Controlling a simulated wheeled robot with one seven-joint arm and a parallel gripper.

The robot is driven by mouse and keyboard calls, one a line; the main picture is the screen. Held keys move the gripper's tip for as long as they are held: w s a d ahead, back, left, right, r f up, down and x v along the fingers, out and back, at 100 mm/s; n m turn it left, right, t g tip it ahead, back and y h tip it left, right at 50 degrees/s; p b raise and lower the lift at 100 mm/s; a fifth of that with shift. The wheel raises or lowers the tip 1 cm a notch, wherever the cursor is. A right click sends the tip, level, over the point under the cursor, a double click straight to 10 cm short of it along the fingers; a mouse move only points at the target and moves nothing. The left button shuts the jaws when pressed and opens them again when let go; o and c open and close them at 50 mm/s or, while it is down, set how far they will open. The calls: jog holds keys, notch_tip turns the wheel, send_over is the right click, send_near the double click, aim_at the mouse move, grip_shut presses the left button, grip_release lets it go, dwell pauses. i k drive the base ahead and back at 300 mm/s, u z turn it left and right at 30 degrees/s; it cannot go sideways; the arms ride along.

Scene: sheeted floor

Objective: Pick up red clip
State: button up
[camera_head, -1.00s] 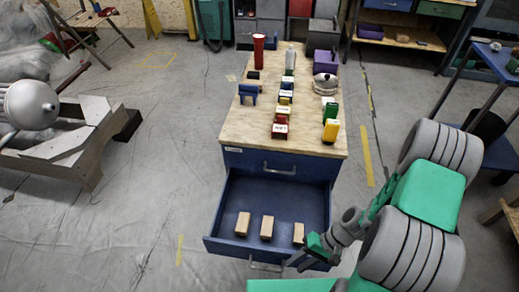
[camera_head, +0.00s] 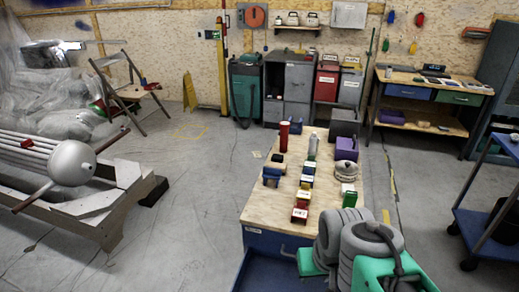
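The wood-topped workbench (camera_head: 262,213) stands right of centre, with small coloured items on it. Two small red items, a front one (camera_head: 299,215) and one just behind it (camera_head: 303,198), sit at the near end of a row. They look like small blocks with pale labels; I cannot tell if either is the red clip. A red cylinder (camera_head: 284,136) stands upright farther back. My arm covers the bench's near right corner, close to the red items. My gripper is not visible.
A blue clamp-like item (camera_head: 272,176), a green item (camera_head: 349,199), a grey round item (camera_head: 346,170) and a purple box (camera_head: 347,148) share the top. The blue drawer (camera_head: 262,274) is open below.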

aim_at(28, 142)
jog(key=u, duration=1.1)
jog(key=k, duration=0.2)
jog(key=u, duration=1.1)
jog(key=i, duration=3.4)
